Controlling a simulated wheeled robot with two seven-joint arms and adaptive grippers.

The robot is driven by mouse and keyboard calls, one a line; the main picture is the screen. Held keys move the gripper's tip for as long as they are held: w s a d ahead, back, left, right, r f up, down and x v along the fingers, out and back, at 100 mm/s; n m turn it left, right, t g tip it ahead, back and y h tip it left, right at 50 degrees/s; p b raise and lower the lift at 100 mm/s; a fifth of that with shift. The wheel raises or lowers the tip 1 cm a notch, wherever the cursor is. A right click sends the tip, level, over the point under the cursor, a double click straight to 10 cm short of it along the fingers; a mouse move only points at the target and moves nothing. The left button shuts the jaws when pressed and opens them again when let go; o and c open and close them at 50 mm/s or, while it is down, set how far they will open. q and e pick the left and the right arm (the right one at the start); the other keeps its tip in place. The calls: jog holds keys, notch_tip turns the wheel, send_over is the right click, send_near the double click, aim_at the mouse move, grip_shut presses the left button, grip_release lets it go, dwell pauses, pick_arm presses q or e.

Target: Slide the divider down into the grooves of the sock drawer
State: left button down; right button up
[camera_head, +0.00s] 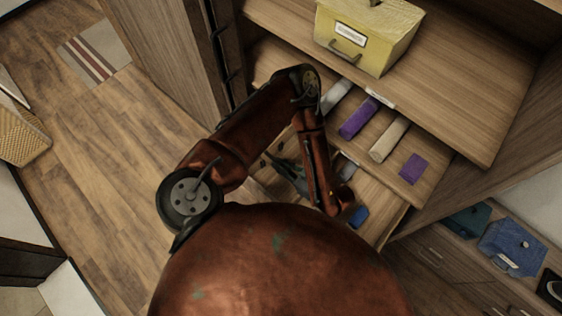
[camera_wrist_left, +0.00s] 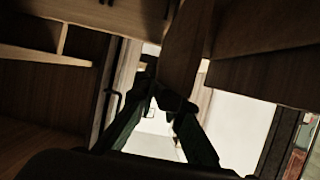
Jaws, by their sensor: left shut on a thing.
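In the head view, my left arm reaches in from the left, and its dark gripper (camera_head: 290,172) is at the left part of an open wooden sock drawer (camera_head: 385,198), partly hidden by my arm. In the left wrist view, the gripper's dark fingers (camera_wrist_left: 160,92) close on the lower end of a brown wooden board (camera_wrist_left: 184,48), which looks like the divider. The board is hard to make out in the head view, and the grooves cannot be made out. My right gripper is not in view.
A yellow box (camera_head: 371,32) stands on a higher shelf. A blue item (camera_head: 358,217) lies in the drawer.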

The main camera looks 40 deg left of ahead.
pick_arm(q)
jog(key=shift+f+b, duration=0.35)
jog(key=shift+f, duration=0.6)
jog(key=shift+p, duration=0.85)
dwell(1.0)
jog(key=shift+f+b, duration=1.8)
jog(key=shift+f, duration=1.45)
jog(key=c, duration=2.5)
grip_release()
jog(key=o, duration=0.6)
jog(key=shift+c, duration=0.2)
jog(key=shift+d, duration=0.1)
jog(key=v, duration=1.1)
jog(key=shift+d+r, duration=0.15)
jog(key=shift+d, duration=0.25)
